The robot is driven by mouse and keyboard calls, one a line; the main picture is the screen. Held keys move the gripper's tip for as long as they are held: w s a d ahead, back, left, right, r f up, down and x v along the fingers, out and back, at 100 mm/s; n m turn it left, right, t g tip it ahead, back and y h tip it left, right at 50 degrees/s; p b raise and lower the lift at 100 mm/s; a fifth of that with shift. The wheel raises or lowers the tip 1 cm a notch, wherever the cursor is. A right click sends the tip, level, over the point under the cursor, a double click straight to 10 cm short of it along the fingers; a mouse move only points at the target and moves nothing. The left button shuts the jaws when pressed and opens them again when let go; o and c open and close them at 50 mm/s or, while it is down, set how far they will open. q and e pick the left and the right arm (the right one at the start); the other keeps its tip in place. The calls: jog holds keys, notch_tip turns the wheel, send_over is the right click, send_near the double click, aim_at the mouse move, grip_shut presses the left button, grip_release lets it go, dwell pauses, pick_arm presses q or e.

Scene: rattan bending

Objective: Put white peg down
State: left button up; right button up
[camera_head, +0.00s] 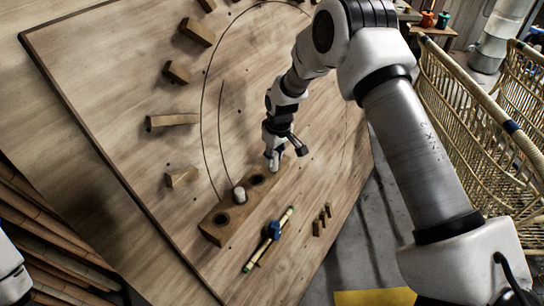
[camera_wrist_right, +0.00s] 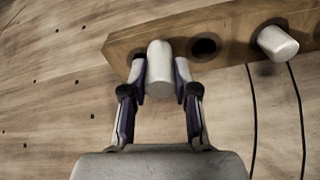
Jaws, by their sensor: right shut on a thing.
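My right gripper (camera_head: 273,163) is shut on a white peg (camera_wrist_right: 160,68), with one finger on each side of it in the right wrist view. The held peg is at the far end of the long wooden block (camera_head: 211,234). I cannot tell whether its lower end sits in a hole or is just above the block. A second white peg (camera_head: 239,195) stands in the block, and it also shows in the right wrist view (camera_wrist_right: 277,43). An empty hole (camera_wrist_right: 204,47) lies between the two pegs. My left gripper is out of view.
The block lies on a large wooden board (camera_head: 130,100) with curved dark lines and several small wooden blocks (camera_head: 197,33). A bamboo-like rod with a blue clamp (camera_head: 273,230) and small brown pegs (camera_head: 322,220) lie nearby.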

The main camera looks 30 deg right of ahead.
jog(key=w, duration=0.1)
jog(key=w+d, duration=0.1)
jog(key=w, duration=0.1)
jog(key=shift+w+d+f, duration=0.25)
notch_tip(320, 180, down, 3)
jog(key=shift+w+f, duration=0.1)
jog(key=shift+f, duration=0.1)
jog(key=shift+f, duration=0.15)
jog(key=o, duration=1)
jog(key=shift+c, duration=0.2)
